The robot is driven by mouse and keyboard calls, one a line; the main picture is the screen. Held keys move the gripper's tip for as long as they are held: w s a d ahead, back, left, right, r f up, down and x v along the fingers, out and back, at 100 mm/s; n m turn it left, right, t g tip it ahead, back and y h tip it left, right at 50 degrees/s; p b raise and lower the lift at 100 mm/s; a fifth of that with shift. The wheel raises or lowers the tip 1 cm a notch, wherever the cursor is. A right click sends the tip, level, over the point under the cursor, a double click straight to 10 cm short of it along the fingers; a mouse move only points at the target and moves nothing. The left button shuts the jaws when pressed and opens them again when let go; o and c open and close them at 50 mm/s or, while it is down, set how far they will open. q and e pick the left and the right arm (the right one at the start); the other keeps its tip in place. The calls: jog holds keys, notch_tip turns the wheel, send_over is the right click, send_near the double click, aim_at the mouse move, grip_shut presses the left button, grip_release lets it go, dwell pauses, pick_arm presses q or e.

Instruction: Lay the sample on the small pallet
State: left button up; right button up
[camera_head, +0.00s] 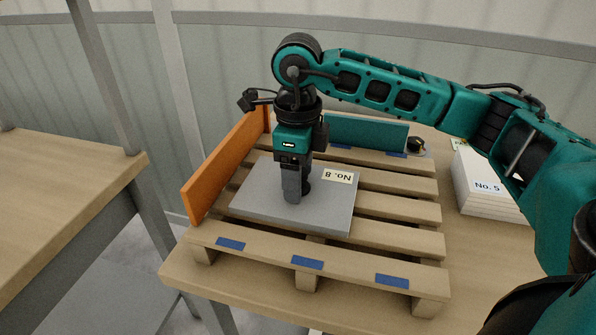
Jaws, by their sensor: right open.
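A flat grey slab (325,212) with a label reading "No. 8", upside down in this view, lies flat on the small wooden pallet (270,248). My right gripper (297,193) points down over the middle of the slab. Its tip is at or just above the slab's top; I cannot tell whether it touches. Its jaws are open and do not close around the slab. The arm comes in from the right and hides part of the back of the pallet. My left gripper is not in view.
An orange board (222,167) stands along the pallet's left side and a teal board (365,133) along its back. A white stack (487,180) labelled "No. 5" is on the table (470,252) at the right. Another table (60,190) stands at the left, across a gap.

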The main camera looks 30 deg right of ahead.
notch_tip(320, 180, up, 13)
jog(key=p, duration=0.2)
dwell(0.3)
